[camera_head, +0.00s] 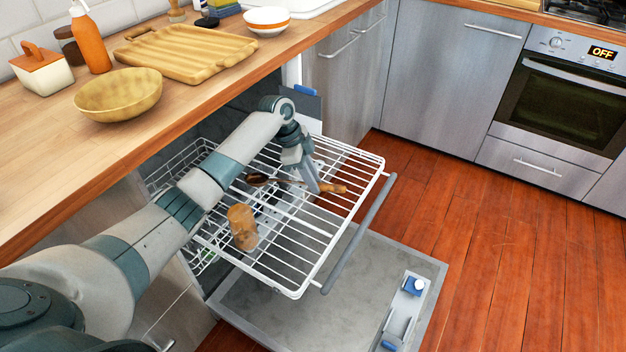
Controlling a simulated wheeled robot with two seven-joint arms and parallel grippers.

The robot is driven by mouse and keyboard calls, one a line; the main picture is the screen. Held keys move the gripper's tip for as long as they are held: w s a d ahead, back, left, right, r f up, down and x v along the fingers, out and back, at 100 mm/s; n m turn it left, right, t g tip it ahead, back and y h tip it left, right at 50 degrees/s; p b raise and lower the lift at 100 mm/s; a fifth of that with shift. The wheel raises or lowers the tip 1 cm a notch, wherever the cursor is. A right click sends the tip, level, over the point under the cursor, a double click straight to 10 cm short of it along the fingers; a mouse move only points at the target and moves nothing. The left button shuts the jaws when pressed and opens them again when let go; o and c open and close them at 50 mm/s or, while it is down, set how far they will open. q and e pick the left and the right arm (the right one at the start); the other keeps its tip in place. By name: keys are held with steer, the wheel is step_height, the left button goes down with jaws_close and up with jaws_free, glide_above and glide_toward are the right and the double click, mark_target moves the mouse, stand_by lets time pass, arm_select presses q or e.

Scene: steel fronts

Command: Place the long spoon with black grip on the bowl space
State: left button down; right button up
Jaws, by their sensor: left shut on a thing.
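My left gripper (311,184) reaches down over the pulled-out white wire dishwasher rack (325,262). It is shut on a long thin utensil that lies across the rack, apparently the spoon. The dark end (257,180) of the spoon shows left of the fingers. A brown, wood-coloured piece (333,188) shows right of them; I cannot tell for sure that both are one piece. The fingers hide the middle. Whether the spoon touches the wires is unclear. My right gripper is not in view.
The dishwasher door (300,318) hangs open below. The wooden counter (60,165) on the left holds a wooden bowl (118,97), a tray (186,52) and an orange bottle (90,42). The right floor is clear.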

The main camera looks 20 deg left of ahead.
mark_target(304, 184)
arm_select(q)
steer(key=shift+f, duration=0.1)
steer(key=c, duration=1.6)
jaws_free()
steer(key=shift+v, duration=3.9)
steer(key=shift+p, duration=0.3)
